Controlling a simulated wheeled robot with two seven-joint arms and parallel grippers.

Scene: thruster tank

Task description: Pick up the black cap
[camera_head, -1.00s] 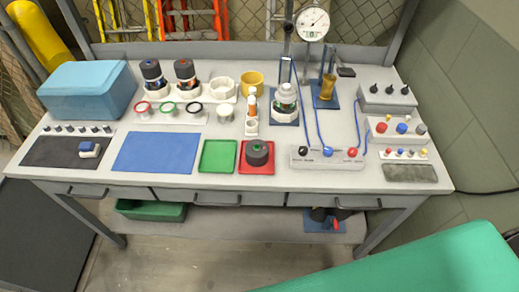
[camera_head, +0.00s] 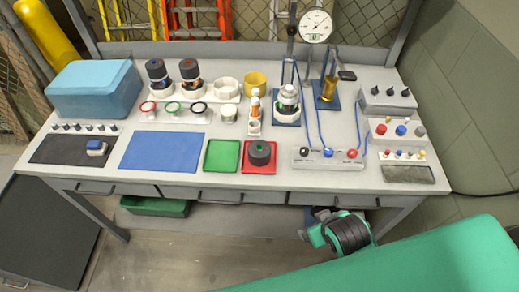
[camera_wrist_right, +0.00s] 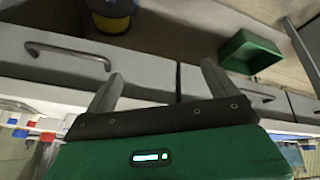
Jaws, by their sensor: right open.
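A black round cap-like piece (camera_head: 260,153) sits on the red mat (camera_head: 245,169) near the table's front edge. Two jars at the back left also have dark caps, the left one (camera_head: 157,69) and the right one (camera_head: 189,68). The views do not settle which of these is the black cap. My right gripper (camera_wrist_right: 162,78) is open and empty in the wrist view, facing the drawer fronts, away from the caps. My green and black right arm shows low in the head view, in front of the table. My left gripper is not in view.
A green mat (camera_head: 221,156) and a blue mat (camera_head: 160,151) lie left of the red mat. A switch box with cables (camera_head: 328,163) stands to its right. Drawer handles and a green bin (camera_wrist_right: 250,52) are near my right gripper. A dial gauge stands at the back.

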